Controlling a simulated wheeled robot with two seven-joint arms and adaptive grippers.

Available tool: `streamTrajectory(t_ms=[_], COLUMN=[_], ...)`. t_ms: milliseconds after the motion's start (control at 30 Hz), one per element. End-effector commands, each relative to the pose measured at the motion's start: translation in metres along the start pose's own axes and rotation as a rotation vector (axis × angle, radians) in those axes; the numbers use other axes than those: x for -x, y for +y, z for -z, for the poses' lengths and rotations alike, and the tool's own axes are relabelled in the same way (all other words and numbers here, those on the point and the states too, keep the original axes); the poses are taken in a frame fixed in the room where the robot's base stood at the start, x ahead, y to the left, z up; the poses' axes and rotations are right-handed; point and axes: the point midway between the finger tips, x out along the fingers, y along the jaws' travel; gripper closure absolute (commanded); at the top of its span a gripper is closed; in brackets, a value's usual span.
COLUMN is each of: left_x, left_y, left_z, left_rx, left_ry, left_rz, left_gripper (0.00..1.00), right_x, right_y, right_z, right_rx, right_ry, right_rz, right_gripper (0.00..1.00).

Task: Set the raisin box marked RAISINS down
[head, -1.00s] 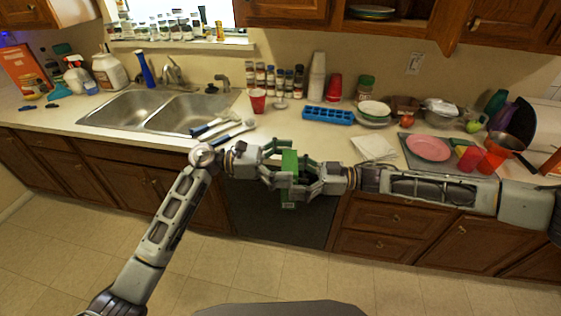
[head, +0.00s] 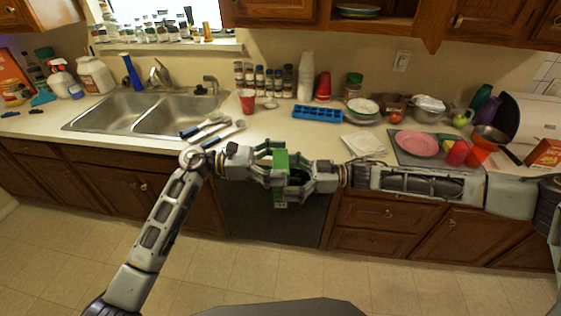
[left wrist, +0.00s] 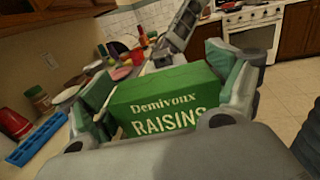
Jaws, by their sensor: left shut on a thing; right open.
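The green raisin box (head: 281,161), marked RAISINS, is held upright in the air in front of the counter edge. It fills the middle of the left wrist view (left wrist: 165,108), with its lettering facing that camera. My left gripper (head: 272,165) is shut on the box from the left, one finger on each side. My right gripper (head: 290,180) is open, with its fingers around the box from the right. The head view does not clearly show whether the right fingers touch it. The fingers hide the box's middle. The counter (head: 270,135) lies behind and above the box in the picture.
Counter space nearest the box is bare, between white-and-blue utensils (head: 208,127) and a napkin stack (head: 363,143). A blue ice tray (head: 317,114) and a red cup (head: 247,101) stand behind. The sink (head: 150,113) is left; a pink plate (head: 416,144) is right.

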Motion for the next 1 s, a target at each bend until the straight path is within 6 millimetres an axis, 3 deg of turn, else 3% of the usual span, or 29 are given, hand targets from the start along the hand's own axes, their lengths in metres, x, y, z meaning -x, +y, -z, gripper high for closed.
streamTrajectory(t_ms=[467, 1000], left_x=[0.0, 0.0], left_y=[0.0, 0.0], left_z=[-0.001, -0.001], left_rx=[-0.001, -0.001], left_ry=[-0.001, -0.001], left_rz=[0.0, 0.0], left_gripper=[0.44, 0.44], right_x=[0.014, 0.083], right_y=[0.001, 0.001], right_z=[0.0, -0.001], right_rx=[0.0, -0.001], right_ry=[0.0, -0.001], right_rz=[-0.003, -0.003], right_gripper=[0.0, 0.0])
